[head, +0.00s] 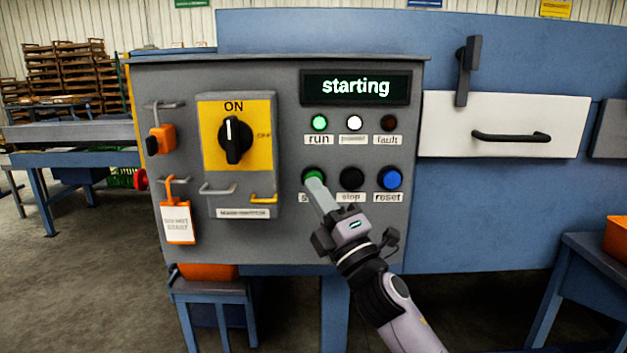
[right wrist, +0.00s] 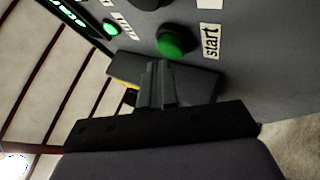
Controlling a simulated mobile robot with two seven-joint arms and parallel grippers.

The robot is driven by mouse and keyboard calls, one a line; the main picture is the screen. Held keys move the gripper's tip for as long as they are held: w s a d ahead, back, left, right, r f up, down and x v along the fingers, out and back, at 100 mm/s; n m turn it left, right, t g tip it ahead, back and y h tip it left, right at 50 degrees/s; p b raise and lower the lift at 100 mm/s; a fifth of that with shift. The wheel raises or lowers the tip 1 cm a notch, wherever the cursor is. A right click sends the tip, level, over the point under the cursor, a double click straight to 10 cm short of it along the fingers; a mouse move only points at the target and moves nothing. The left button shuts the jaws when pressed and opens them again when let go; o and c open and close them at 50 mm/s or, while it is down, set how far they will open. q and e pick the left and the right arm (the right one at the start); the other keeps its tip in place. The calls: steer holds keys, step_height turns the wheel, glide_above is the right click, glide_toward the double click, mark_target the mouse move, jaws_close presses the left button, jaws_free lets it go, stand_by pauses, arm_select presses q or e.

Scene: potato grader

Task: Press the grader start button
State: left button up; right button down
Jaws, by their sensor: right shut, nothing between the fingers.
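The green start button (head: 313,173) is on the grey control panel (head: 285,110), at the left of a row of buttons. It also shows in the right wrist view (right wrist: 173,42), beside its "start" label (right wrist: 211,42). My right gripper (head: 314,184) is shut and empty. Its fingertips overlap the lower edge of the start button in the head view and partly cover its label. I cannot tell whether they touch the button. The display (head: 355,87) reads "starting", and the run lamp (head: 319,123) is lit green. My left gripper is not in view.
The black stop button (head: 352,179) and blue reset button (head: 390,179) are right of the start button. A yellow switch plate with a black knob (head: 235,140) is to the left, with an orange tag (head: 178,222) hanging beyond it. A white drawer (head: 500,124) is at right.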

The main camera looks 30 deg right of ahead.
steer(key=shift+s+a, duration=0.2)
steer(key=shift+s, duration=0.1)
steer(key=s+a, duration=0.1)
steer(key=s, duration=0.1)
steer(key=s+a, duration=0.1)
steer(key=s, duration=0.1)
steer(key=shift+s+a+p, duration=0.2)
steer(key=shift+p, duration=0.2)
stand_by(0.7)
steer(key=s+a+f+m+g+h+p, duration=0.2)
steer(key=f+m+g, duration=0.6)
steer(key=f, duration=1.3)
steer(key=s+a+f+m+g, duration=0.1)
steer(key=s+f+m+g, duration=0.1)
steer(key=s+f, duration=0.4)
steer(key=s+a+f+m+g+y, duration=0.1)
steer(key=s+f+m+g, duration=0.1)
steer(key=s+f+m, duration=0.2)
steer(key=s+a+f+m+g+y, duration=0.1)
steer(key=s+f+m+g, duration=0.1)
steer(key=s+f+m, duration=0.2)
steer(key=shift+s+f+p, duration=0.1)
steer(key=shift+s+f, duration=0.5)
steer(key=shift+f, duration=0.3)
steer(key=shift+s+f+p, duration=0.15)
steer(key=shift+s+f, duration=0.45)
steer(key=shift+f, duration=0.3)
steer(key=shift+s+f+p, duration=0.1)
steer(key=shift+s+f, duration=0.5)
steer(key=shift+f, duration=0.3)
